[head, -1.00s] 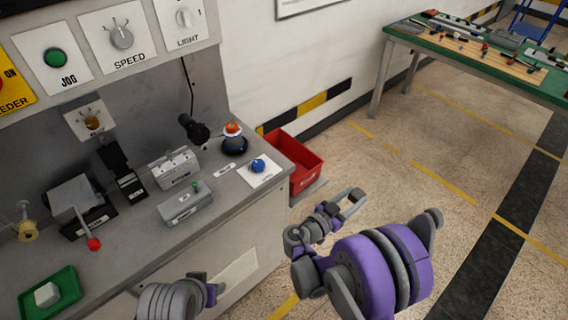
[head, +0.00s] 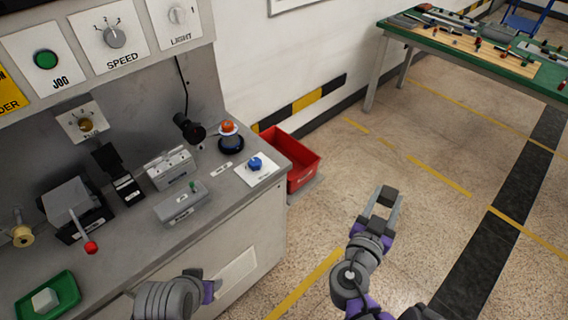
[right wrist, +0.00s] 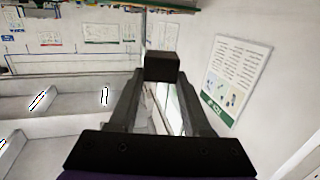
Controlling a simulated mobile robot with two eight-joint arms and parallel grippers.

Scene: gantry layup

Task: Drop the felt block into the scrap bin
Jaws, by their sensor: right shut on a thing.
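My right gripper (head: 384,208) is shut on a small dark block, the felt block (head: 387,195), held at its fingertips over open floor. In the right wrist view the dark felt block (right wrist: 162,67) sits between the two finger ends of the right gripper (right wrist: 160,82). The red scrap bin (head: 305,178) stands on the floor just past the bench's right end, up and left of the gripper and apart from it. Its inside is partly hidden.
The grey bench (head: 240,210) carries switch boxes, a red-tipped lever (head: 91,248) and a blue knob (head: 255,163) near the bin. A green tray (head: 66,288) with a pale block is at lower left. A green-topped table (head: 545,85) stands at upper right. The floor between is clear.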

